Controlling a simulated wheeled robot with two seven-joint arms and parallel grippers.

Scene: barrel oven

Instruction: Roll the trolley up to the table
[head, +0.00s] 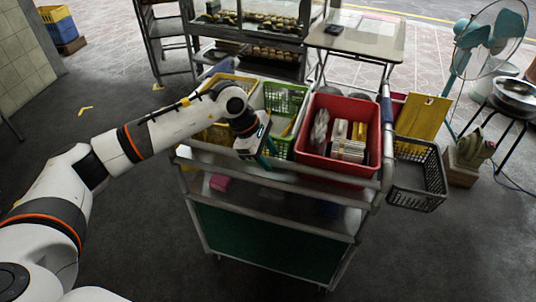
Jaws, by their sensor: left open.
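The trolley (275,195) stands in the middle of the head view, a metal cart with a green lower panel. On its top are a yellow basket, a green basket and a red tub. A light folding table (356,36) stands just behind it. My left arm reaches in from the left, and my left gripper (264,158) is at the trolley's near top edge, by the green basket. Its jaws are open; whether they touch the rail is hard to tell. My right gripper is not in view.
A display shelf (262,22) with food stands behind the trolley. A black basket (418,180) hangs at its right side. A teal fan (487,35) and a stool with metal bowls (515,93) stand at the right. Grey floor is clear at the left and front.

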